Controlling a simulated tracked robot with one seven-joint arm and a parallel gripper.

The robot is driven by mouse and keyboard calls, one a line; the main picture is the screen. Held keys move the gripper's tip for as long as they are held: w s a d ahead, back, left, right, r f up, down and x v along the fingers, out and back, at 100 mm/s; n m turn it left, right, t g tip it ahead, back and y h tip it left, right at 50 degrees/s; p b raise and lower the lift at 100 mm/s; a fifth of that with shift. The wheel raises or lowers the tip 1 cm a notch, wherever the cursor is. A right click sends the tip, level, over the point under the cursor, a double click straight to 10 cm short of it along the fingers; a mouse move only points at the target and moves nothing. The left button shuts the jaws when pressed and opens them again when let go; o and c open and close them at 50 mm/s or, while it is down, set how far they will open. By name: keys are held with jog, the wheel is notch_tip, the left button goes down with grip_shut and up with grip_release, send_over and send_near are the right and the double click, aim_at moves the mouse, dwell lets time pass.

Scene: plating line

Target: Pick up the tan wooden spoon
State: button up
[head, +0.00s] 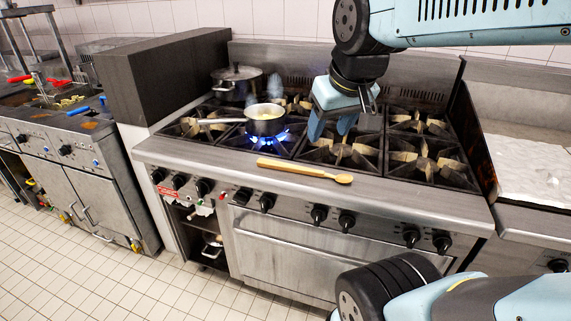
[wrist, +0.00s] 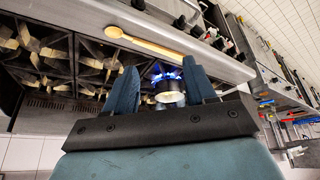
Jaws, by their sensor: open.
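The tan wooden spoon (head: 304,169) lies flat along the front steel ledge of the stove, its bowl end to the right. In the wrist view the spoon (wrist: 144,38) shows beyond the fingertips, its bowl end to the left. My gripper (head: 331,127) is above the front middle burner, a little behind and above the spoon's right half. Its two blue fingers, also in the wrist view (wrist: 160,78), are apart with nothing held between them. The fingers do not touch the spoon.
A small pan (head: 264,121) sits over a lit blue flame left of my gripper. A lidded pot (head: 237,84) stands at the back left. The stove's front ledge (head: 400,194) is clear right of the spoon. Control knobs (head: 319,215) line the front below it.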

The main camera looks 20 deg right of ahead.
jog(key=w+f+n+g, duration=0.25)
jog(key=w+n, duration=0.25)
jog(key=w, duration=0.8)
jog(key=n+g, duration=0.3)
jog(key=n, duration=0.2)
send_over(292, 166)
notch_tip(292, 166, down, 9)
jog(key=f, duration=0.7)
jog(key=shift+a+f, duration=0.2)
jog(key=shift+f, duration=0.2)
jog(key=shift+d+f, duration=0.15)
jog(key=shift+f, duration=1.15)
jog(key=shift+d+f, duration=0.1)
jog(key=shift+f, duration=1.2)
grip_shut()
